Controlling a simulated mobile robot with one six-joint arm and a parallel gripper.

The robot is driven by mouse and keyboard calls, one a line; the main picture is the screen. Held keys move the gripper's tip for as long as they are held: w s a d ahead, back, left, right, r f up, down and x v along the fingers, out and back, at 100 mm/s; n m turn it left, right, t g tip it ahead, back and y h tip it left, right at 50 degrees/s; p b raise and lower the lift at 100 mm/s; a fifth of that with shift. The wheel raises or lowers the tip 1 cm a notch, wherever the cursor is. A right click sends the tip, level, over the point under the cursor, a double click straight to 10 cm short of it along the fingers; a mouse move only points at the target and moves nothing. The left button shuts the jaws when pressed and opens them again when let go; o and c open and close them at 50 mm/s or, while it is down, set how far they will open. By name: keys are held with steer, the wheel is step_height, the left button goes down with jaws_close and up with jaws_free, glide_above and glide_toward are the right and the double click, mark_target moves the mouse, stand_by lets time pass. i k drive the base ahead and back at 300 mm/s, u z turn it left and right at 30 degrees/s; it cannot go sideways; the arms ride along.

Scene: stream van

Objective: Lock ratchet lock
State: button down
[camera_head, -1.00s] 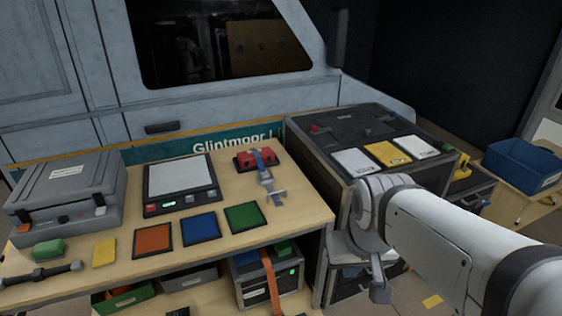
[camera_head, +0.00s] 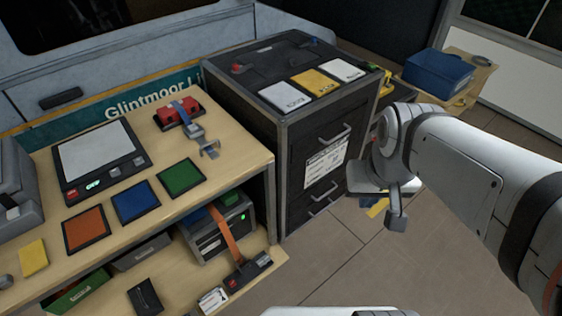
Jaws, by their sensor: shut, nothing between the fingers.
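An orange strap (camera_head: 228,238) runs down over a dark box with a green light on the lower shelf. It ends at a black ratchet-like piece (camera_head: 248,271) with a red mark, lying at the shelf's front. Which of these is the ratchet lock, and whether either is locked, I cannot tell. My gripper (camera_head: 397,223) is shut and empty, hanging over the floor in front of the drawer cabinet, right of the bench and apart from both pieces.
A dark drawer cabinet (camera_head: 296,175) stands right of the wooden bench, with white and yellow cards on top. A scale (camera_head: 97,161) and coloured pads lie on the bench. A blue bin (camera_head: 438,75) sits at the back right.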

mark_target(265, 260)
steer(key=z, duration=0.75)
steer(key=k, duration=1.6)
steer(key=u, duration=0.85)
steer(key=i, duration=1.45)
